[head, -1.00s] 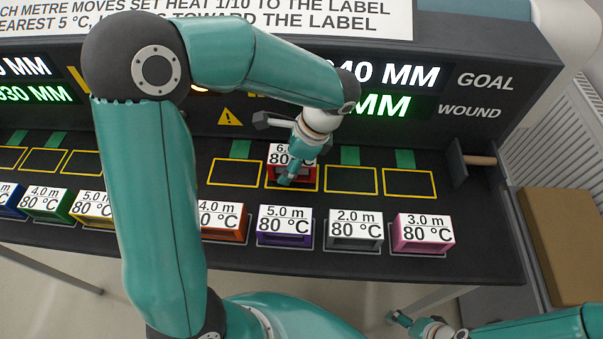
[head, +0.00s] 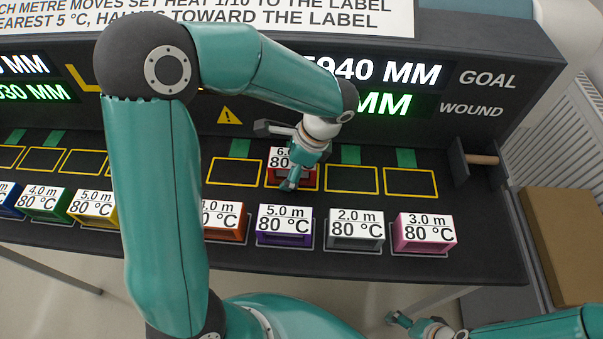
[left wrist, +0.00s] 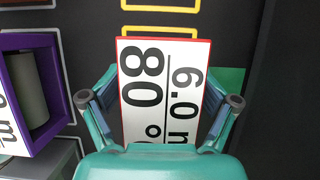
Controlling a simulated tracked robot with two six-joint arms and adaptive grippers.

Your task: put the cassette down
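The red cassette (head: 274,176), labelled 6.0 m and 80 °C, sits in a yellow-outlined slot in the back row. In the left wrist view its white label (left wrist: 160,88) with red edges lies between the fingers. My left gripper (head: 290,182) is over the cassette and partly hides it in the head view.
Empty yellow-outlined slots (head: 351,180) flank the red cassette. In the front row stand orange, purple (head: 285,239), grey (head: 355,243) and pink (head: 424,246) cassettes, with others at left. A display panel rises behind. A wooden-handled part (head: 481,160) is at the right.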

